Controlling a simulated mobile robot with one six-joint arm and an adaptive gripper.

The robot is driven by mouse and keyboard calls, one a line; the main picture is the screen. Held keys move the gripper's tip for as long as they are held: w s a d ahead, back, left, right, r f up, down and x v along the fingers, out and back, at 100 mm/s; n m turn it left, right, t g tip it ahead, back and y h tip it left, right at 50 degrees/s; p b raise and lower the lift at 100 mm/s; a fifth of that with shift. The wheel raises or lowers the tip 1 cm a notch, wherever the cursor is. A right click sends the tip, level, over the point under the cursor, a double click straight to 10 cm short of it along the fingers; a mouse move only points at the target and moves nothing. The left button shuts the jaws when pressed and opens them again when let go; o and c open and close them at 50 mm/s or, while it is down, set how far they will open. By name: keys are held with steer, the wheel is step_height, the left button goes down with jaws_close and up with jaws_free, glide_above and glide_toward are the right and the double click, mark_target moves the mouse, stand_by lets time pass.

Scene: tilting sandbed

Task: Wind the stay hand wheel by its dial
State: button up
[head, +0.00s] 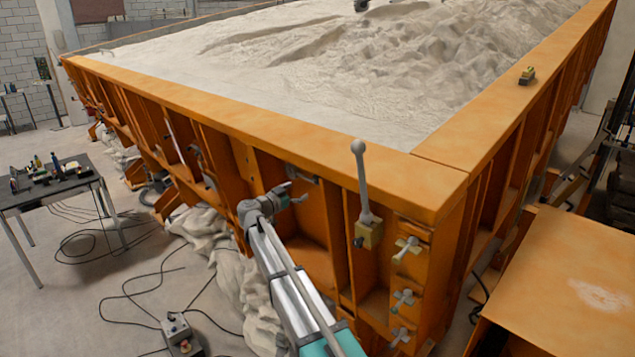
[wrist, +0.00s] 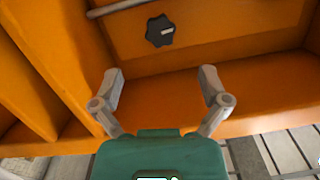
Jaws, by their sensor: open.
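A black lobed hand wheel (wrist: 160,31) with a small pale mark on its face sits on an orange panel, near the top of the wrist view. I cannot make out a separate dial. My gripper (wrist: 160,74) is open and empty, its two grey fingers spread wide below the wheel in that view and apart from it. In the head view my gripper (head: 296,193) is at the front side of the orange sandbed frame (head: 262,110), among its upright ribs. I cannot make out the wheel in the head view.
A lever with a round knob (head: 361,180) stands right of my gripper. Several small valve handles (head: 404,298) are on the frame's corner. A grey bar (wrist: 118,8) crosses above left of the wheel. A table (head: 55,185) and a control box (head: 178,335) with cables stand left.

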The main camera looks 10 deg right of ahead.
mark_target(316, 181)
steer(key=x, duration=1)
steer(key=shift+a, duration=0.1)
steer(key=c, duration=1.1)
